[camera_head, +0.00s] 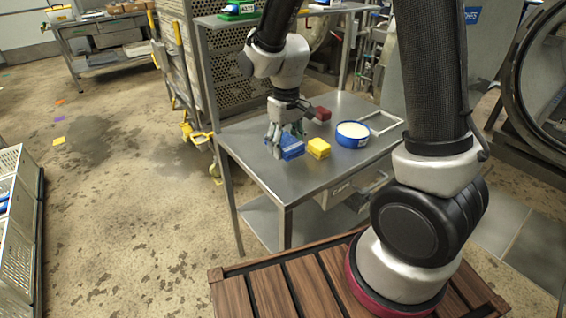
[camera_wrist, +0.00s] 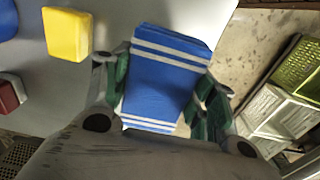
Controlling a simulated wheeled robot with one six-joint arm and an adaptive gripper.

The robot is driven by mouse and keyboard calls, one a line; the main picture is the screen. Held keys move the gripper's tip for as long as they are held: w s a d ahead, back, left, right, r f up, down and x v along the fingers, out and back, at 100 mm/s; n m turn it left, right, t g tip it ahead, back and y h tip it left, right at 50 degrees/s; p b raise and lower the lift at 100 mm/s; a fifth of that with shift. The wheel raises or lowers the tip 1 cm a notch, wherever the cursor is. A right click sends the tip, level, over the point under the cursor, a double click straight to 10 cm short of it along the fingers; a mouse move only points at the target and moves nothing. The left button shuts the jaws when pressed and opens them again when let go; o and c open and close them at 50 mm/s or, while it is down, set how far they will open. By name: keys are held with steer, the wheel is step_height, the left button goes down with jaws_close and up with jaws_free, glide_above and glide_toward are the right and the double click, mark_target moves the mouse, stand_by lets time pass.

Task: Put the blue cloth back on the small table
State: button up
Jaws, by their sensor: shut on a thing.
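The blue cloth (camera_head: 291,147) is a folded blue block with white stripes. It is at the left front part of the small metal table (camera_head: 250,140) in the head view. My gripper (camera_head: 284,135) is over that part of the table, shut on the cloth from above. In the wrist view the blue cloth (camera_wrist: 165,80) sits between the two green-padded fingers of my gripper (camera_wrist: 160,95). I cannot tell whether the cloth touches the table top.
A yellow block (camera_head: 319,148) lies just right of the cloth. A blue round tub with pale contents (camera_head: 353,134) and a dark red block (camera_head: 322,114) are also on the table. A white frame (camera_head: 384,122) lies at its right edge.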

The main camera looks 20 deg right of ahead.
mark_target(286, 171)
step_height(286, 171, down, 7)
steer(key=shift+f, duration=0.25)
steer(key=shift+s+f, duration=0.15)
steer(key=shift+f, duration=0.1)
steer(key=shift+o, duration=1.3)
steer(key=shift+s+f, duration=0.1)
steer(key=shift+f, duration=0.2)
steer(key=o, duration=1.1)
steer(key=shift+f, duration=0.15)
steer(key=shift+c, duration=0.2)
